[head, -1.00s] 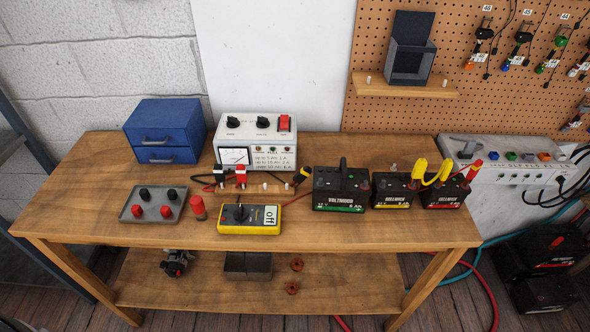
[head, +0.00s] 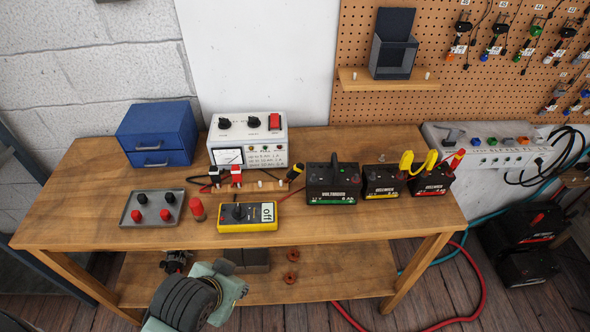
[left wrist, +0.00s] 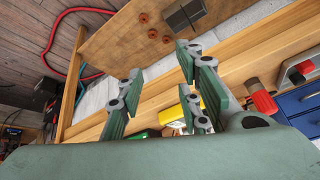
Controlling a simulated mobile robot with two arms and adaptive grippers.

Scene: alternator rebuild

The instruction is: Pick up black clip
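The black clip (head: 215,174) seems to be the small dark piece with a white mark beside a similar red clip (head: 236,174), in front of the white charger (head: 249,142) on the workbench. I cannot make it out in the left wrist view. My left gripper (head: 236,287) is low at the front edge of the bench, well in front of and below the clips. In the left wrist view its green-padded fingers (left wrist: 158,92) are spread apart with nothing between them. My right gripper is not in view.
A yellow multimeter (head: 248,226), a red cylinder (head: 197,209) and a grey tray (head: 127,214) with red and black knobs stand near the front edge. Blue drawers (head: 158,134) stand at the back left. Several black batteries (head: 332,190) stand to the right.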

